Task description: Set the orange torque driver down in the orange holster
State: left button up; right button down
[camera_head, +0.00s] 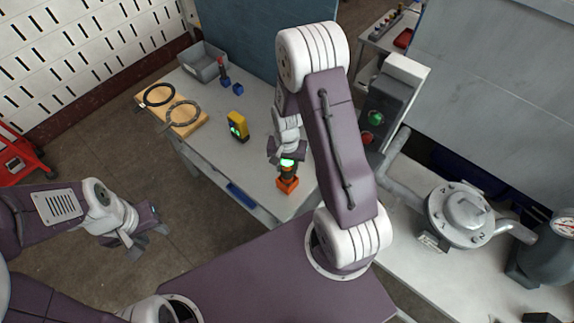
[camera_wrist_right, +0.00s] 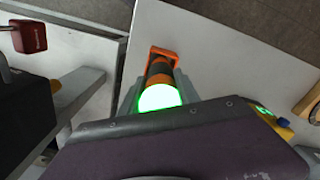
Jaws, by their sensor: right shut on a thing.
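The orange torque driver (camera_head: 289,171), dark-bodied with a lit green top, is upright at the table's right part. My right gripper (camera_head: 287,155) is shut on it from above. The driver's lower end meets the orange holster (camera_head: 287,186); I cannot tell whether it is fully seated. In the right wrist view the driver (camera_wrist_right: 159,78) points down into the square orange rim of the holster (camera_wrist_right: 163,53), with a grey finger of my right gripper (camera_wrist_right: 158,92) on either side. My left gripper (camera_head: 148,228) is open and empty over the floor, left of the table.
A yellow device (camera_head: 237,125) with a green screen stands left of the holster. A button box (camera_head: 385,103) stands right.

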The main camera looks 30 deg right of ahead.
jog(key=c, duration=0.8)
grip_release()
jog(key=shift+r, duration=0.1)
notch_tip(320, 180, up, 9)
jog(key=shift+b, duration=0.6)
